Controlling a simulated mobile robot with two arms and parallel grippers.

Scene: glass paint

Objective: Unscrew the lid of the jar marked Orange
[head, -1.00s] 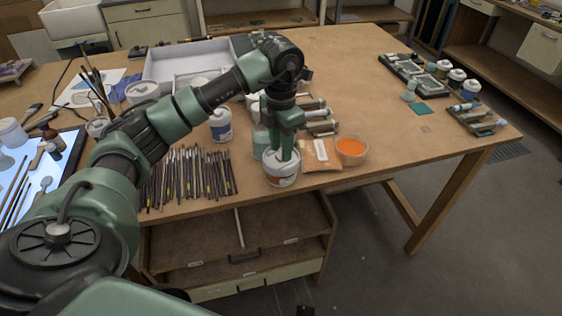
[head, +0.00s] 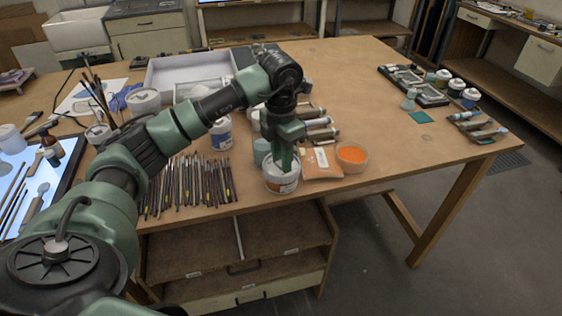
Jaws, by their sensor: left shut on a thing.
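A white jar (head: 283,183) with an orange-brown patch on its label stands upright near the front edge of the wooden table. The wording on its label is too small to read. My left gripper (head: 284,166) points straight down onto the top of this jar and is shut on its lid. The gripper and arm hide much of the lid. I cannot tell whether the lid has turned. My right gripper is not in view.
Several brushes (head: 190,184) lie left of the jar. An orange packet (head: 321,163) and a bowl of orange powder (head: 351,156) sit close on its right. A blue-labelled jar (head: 221,133) stands behind. The table's (head: 360,80) right middle is clear.

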